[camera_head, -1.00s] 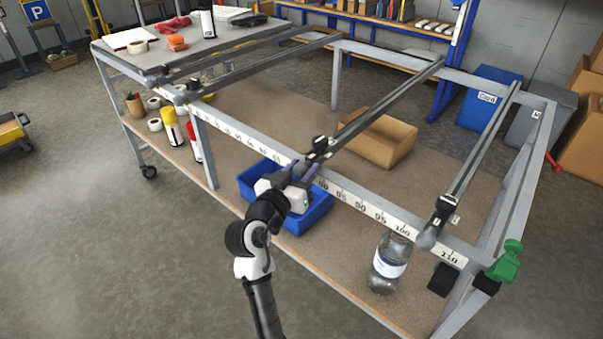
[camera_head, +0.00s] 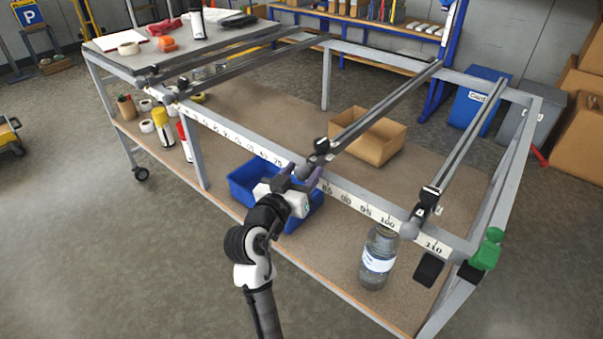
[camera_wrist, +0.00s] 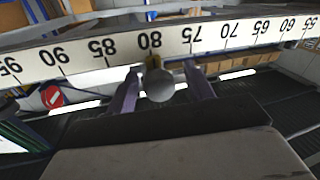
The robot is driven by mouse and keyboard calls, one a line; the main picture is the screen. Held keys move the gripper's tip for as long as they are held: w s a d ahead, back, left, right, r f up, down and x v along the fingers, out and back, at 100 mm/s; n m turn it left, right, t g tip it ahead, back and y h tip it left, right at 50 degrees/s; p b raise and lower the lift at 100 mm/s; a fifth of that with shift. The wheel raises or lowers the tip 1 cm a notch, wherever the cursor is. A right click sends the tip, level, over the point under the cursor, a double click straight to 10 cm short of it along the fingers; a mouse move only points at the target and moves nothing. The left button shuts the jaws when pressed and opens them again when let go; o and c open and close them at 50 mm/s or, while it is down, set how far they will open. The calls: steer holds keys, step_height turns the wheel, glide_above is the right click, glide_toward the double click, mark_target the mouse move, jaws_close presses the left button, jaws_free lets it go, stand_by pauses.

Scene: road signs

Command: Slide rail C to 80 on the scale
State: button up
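Rail C, which I take to be the rail (camera_head: 385,107) at my gripper, runs back across the frame from a black carriage on the scale beam. The numbers appear upside down there. My gripper (camera_wrist: 161,90) has one finger on each side of the knob, with a visible gap on both sides. In the head view my gripper (camera_head: 300,172) is at the front beam by the carriage.
Another rail (camera_head: 465,140) stands to the right, near 105 to 110. Two rails (camera_head: 230,55) lie close together at the left. A blue bin (camera_head: 240,184), a cardboard box (camera_head: 368,137) and a bottle (camera_head: 378,258) stand on the lower shelf. A green clamp (camera_head: 487,250) is at the right corner.

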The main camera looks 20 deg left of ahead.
steer(key=shift+d, duration=0.1)
steer(key=s+a+b, duration=0.1)
steer(key=s+b, duration=0.2)
steer(key=s, duration=1)
steer(key=shift+s+a+b, duration=0.35)
steer(key=shift+a, duration=0.05)
